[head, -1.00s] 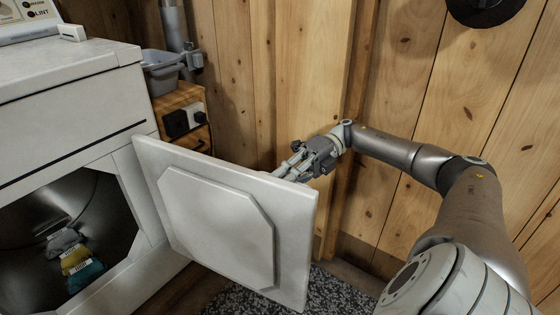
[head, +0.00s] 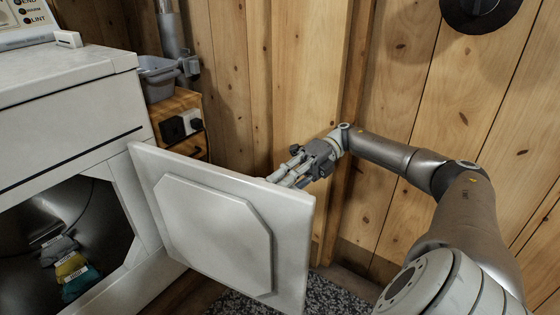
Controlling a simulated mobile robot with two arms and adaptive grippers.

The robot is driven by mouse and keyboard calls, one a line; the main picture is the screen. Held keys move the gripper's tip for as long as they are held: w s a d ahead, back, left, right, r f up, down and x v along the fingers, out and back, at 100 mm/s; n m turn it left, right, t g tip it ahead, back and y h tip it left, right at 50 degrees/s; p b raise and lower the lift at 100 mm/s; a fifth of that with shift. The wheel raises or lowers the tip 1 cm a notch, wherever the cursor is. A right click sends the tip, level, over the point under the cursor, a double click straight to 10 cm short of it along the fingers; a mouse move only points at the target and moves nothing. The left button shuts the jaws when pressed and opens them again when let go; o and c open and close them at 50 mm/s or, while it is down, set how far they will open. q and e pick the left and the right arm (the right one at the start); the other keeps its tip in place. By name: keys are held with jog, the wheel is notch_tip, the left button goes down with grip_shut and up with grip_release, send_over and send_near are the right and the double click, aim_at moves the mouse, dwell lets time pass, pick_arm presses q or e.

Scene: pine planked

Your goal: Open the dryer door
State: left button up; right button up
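The dryer (head: 66,96) is a white machine at the left of the head view. Its door (head: 213,231) is swung well open to the right, hinged at the right side of the opening. The dark drum shows, with folded grey, yellow and teal cloths (head: 72,272) inside. My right gripper (head: 284,176) is at the far top edge of the door, near its free end. Its fingertips are partly hidden behind the door, so I cannot tell whether they touch it or are shut. My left gripper is not in view.
A wooden cabinet (head: 184,100) with an outlet and plug stands behind the dryer, with a grey basin (head: 157,80) on it. A pine plank wall (head: 300,80) is close behind my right gripper. A speckled rug (head: 335,294) lies on the floor below the door.

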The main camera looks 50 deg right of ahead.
jog(key=d+r, duration=0.1)
jog(key=d, duration=0.5)
jog(key=shift+s+d, duration=0.25)
jog(key=shift+s, duration=0.05)
dwell(0.3)
